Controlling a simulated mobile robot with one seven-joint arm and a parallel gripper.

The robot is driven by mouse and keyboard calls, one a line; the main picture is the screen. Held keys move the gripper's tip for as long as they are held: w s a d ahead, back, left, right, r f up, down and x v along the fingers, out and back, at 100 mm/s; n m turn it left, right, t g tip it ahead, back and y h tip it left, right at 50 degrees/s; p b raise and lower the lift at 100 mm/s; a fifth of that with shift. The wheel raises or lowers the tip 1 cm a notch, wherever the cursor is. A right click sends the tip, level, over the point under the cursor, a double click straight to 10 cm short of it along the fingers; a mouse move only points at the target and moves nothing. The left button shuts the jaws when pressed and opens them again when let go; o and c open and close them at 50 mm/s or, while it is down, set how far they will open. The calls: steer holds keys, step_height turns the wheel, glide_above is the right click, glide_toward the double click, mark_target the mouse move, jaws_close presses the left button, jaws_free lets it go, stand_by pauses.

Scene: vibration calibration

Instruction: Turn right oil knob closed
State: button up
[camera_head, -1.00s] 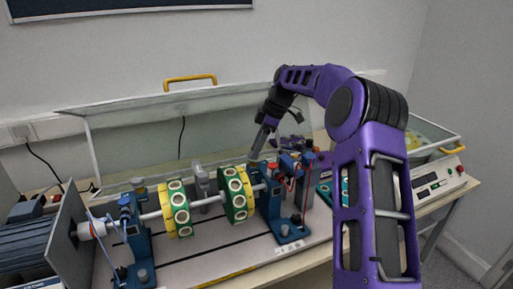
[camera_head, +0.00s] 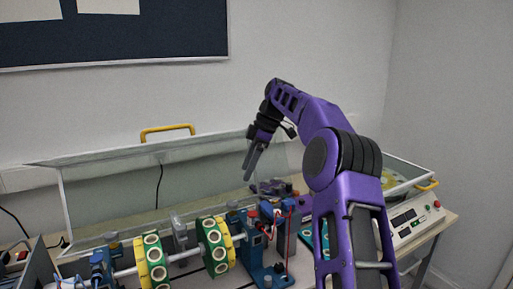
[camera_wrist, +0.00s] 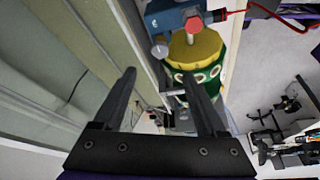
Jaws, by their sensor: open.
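The right blue bearing stand (camera_head: 252,243) carries the right end of the shaft; it also shows at the top of the wrist view (camera_wrist: 165,17). A round grey knob (camera_wrist: 159,50) sits on its edge, with a red knob (camera_wrist: 194,24) beside it. I cannot tell for sure which is the right oil knob, or its turn position. My gripper (camera_head: 247,176) is open and empty, pointing down above and behind the stand. In the wrist view its two fingertips (camera_wrist: 159,76) are apart, with the grey knob just beyond the gap and not between them.
A green and yellow disc (camera_head: 215,245) is on the shaft left of the stand. Behind stands a clear raised cover (camera_head: 110,200) with a yellow handle (camera_head: 167,132). A control box (camera_head: 415,219) is at the right. Air above the rig is free.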

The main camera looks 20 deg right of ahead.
steer(key=v, duration=0.6)
steer(key=shift+d+r, duration=0.2)
steer(key=shift+r, duration=0.2)
